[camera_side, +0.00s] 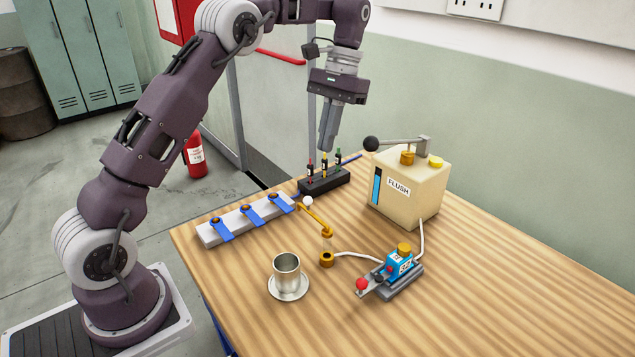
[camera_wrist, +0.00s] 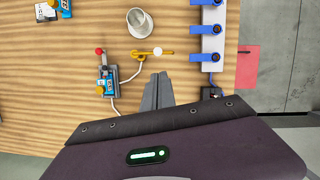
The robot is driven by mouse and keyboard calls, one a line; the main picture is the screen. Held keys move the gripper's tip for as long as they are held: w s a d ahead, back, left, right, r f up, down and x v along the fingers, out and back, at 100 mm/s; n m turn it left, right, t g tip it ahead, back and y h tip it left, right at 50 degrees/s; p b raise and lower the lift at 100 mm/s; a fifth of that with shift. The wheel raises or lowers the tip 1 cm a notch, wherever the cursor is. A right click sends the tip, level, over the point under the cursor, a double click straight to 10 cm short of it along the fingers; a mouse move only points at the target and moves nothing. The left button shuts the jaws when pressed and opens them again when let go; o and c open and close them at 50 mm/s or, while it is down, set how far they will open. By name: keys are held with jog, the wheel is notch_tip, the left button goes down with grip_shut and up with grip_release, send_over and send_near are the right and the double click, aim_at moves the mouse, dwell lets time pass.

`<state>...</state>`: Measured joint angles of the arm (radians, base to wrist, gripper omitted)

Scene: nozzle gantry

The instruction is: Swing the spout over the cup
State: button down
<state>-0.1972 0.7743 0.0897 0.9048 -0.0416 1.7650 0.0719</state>
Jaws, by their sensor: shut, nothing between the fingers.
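The brass spout (camera_side: 316,219) sits on a clear post with a brass base (camera_side: 327,259) and has a white ball at its outer end. It points away from the cup, towards the blue-levered rail; it also shows in the wrist view (camera_wrist: 145,53). The metal cup (camera_side: 287,269) stands upright on a saucer (camera_side: 289,290), in front and left of the post; the wrist view shows the cup too (camera_wrist: 140,22). My gripper (camera_side: 326,147) is shut and empty, pointing down high above the table behind the spout. Its fingers show in the wrist view (camera_wrist: 158,84).
A beige FLUSH box (camera_side: 410,188) with a black-knobbed lever stands at the right. A blue valve unit (camera_side: 400,264) with a red knob is right of the post, joined by a white hose. A rail with blue levers (camera_side: 246,219) and a black connector block (camera_side: 325,181) lie behind.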

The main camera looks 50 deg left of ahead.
jog(key=x, duration=0.9)
jog(key=shift+f, duration=0.4)
jog(key=shift+s, duration=0.2)
jog(key=s+n, duration=0.1)
jog(key=n, duration=0.1)
jog(key=s+n+h, duration=0.1)
jog(key=n, duration=0.1)
jog(key=shift+s+a+t, duration=0.25)
jog(key=shift+s+t, duration=0.05)
jog(key=shift+s, duration=0.05)
jog(key=s+d+n+t+h, duration=0.1)
jog(key=s+d+n+t, duration=0.2)
jog(key=s+n, duration=0.4)
jog(key=d+n, duration=0.1)
jog(key=n, duration=0.5)
jog(key=shift+d+h, duration=0.35)
jog(key=shift+h, duration=0.05)
jog(key=shift+s+d, duration=0.25)
jog(key=shift+r, duration=0.1)
